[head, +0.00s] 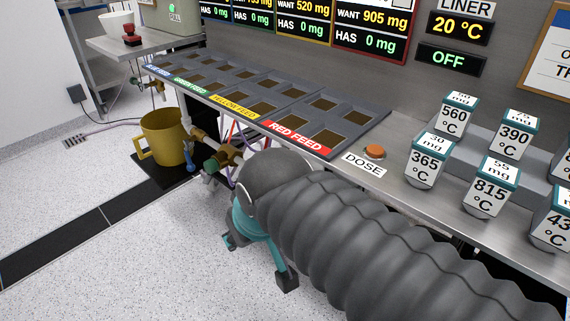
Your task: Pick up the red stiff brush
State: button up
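I see no object that is clearly a red stiff brush. A small dark red and black item (131,36) stands on the far left metal counter beside a white bowl. It is too small to tell what it is. My gripper (259,262) is low in the middle, in front of the workbench and above the speckled floor. Its teal fingers with dark tips are spread apart, with nothing visible between them. My grey ribbed arm hides part of the bench front.
The steel bench holds grey feed trays (262,93), an orange DOSE button (375,152) and several teal-lidded temperature blocks (427,163). A yellow mug-like vessel (163,137) stands on a dark mat near the pipe valves (212,165).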

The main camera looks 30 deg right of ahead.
aim_at(131, 39)
jog(key=u, duration=0.3)
jog(key=i, duration=0.3)
jog(key=u, duration=0.75)
jog(key=i, duration=1.3)
jog(key=z, duration=0.7)
